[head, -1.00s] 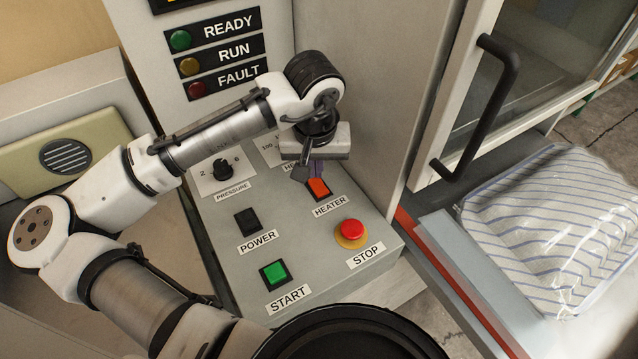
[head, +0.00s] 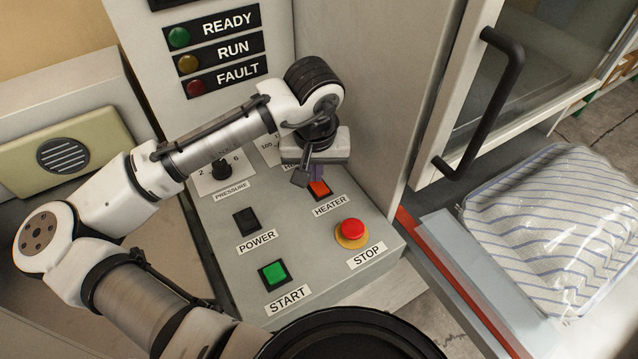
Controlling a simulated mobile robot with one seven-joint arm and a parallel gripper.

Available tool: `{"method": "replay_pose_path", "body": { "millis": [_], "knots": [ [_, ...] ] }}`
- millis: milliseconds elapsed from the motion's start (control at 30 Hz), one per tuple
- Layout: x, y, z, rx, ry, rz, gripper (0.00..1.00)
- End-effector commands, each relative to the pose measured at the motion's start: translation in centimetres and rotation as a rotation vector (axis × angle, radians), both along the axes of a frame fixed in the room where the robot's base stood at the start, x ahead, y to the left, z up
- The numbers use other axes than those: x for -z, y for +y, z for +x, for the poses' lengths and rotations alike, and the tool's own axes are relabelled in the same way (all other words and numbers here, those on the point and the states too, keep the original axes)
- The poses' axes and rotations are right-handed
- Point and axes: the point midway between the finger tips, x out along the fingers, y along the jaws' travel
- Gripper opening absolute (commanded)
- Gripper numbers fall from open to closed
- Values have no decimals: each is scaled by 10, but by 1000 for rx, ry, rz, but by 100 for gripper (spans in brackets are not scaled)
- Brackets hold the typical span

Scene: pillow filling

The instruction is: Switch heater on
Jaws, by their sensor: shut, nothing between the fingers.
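The heater switch (head: 320,189) is a red-orange rocker on the grey control panel, just above its HEATER label (head: 330,205). My gripper (head: 309,178) points down at the switch's upper edge, shut and empty. Its fingers cover the upper part of the switch. I cannot tell whether they touch it.
The panel also has a black POWER switch (head: 246,222), a green START button (head: 275,272), a red STOP button (head: 352,230) and a PRESSURE knob (head: 221,168). A door with a black handle (head: 493,105) and a striped pillow in clear wrap (head: 555,225) are at right.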

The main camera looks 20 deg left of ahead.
Motion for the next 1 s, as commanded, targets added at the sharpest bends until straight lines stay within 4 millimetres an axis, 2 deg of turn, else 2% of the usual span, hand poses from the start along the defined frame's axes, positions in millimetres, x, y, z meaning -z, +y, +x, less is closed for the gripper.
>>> {"method": "replay_pose_path", "body": {
  "millis": [367,1000],
  "knots": [
    [3,0,0,1,2,0,0],
    [-47,0,0,1,2,-1,0]
  ]
}}
